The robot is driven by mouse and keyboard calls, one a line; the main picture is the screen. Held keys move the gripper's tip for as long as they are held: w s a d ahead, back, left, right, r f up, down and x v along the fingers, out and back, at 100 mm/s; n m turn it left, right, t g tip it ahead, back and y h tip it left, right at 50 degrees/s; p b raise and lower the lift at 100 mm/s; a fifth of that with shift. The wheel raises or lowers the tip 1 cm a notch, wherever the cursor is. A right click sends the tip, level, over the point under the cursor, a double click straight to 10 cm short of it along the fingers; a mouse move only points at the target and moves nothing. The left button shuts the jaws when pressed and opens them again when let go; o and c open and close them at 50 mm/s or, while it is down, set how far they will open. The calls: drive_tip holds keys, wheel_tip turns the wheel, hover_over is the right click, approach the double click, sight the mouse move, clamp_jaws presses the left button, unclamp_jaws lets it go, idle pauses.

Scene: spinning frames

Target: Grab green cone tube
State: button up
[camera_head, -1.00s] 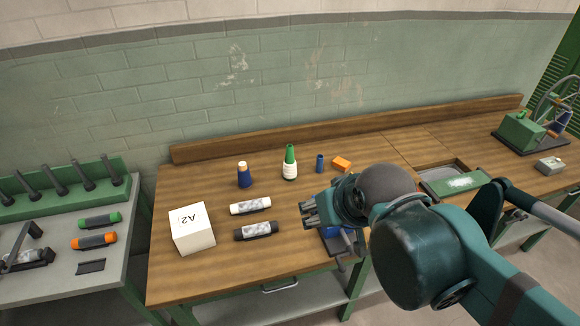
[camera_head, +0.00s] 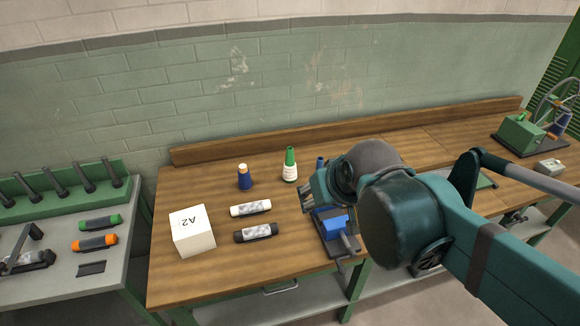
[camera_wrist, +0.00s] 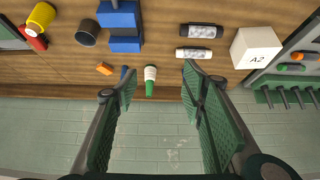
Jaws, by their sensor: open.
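The green cone tube (camera_head: 290,165) stands upright on the wooden bench near the back, with a green tapered top and a white label band. My gripper (camera_head: 306,200) is open and empty, in front of the tube and slightly right of it in the head view, apart from it. In the wrist view the tube (camera_wrist: 150,82) shows in the gap between the open green fingers (camera_wrist: 158,85), nearer the left one.
A small blue tube (camera_wrist: 124,72) and orange block (camera_wrist: 104,69) are close by. A blue vise (camera_head: 334,225) sits below my gripper.

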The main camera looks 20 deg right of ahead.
drive_tip(key=w+r+p, duration=0.1)
drive_tip(key=w, duration=1.1)
drive_tip(key=p, duration=0.2)
approach(292, 149)
drive_tip(key=s+a+r, duration=0.2)
drive_tip(key=s+r, duration=0.1)
drive_tip(key=s, duration=0.1)
drive_tip(key=x, duration=0.4)
drive_tip(key=w+d+x, duration=0.1)
drive_tip(key=x, duration=0.3)
drive_tip(key=r+p+x, duration=0.1)
drive_tip(key=x, duration=0.3)
drive_tip(key=shift+w+d+f, duration=0.1)
drive_tip(key=shift+w+d, duration=0.2)
drive_tip(key=shift+d, duration=0.1)
drive_tip(key=shift+x, duration=0.75)
drive_tip(key=shift+d, duration=0.1)
drive_tip(key=shift+x, duration=1.3)
drive_tip(key=shift+f, duration=0.1)
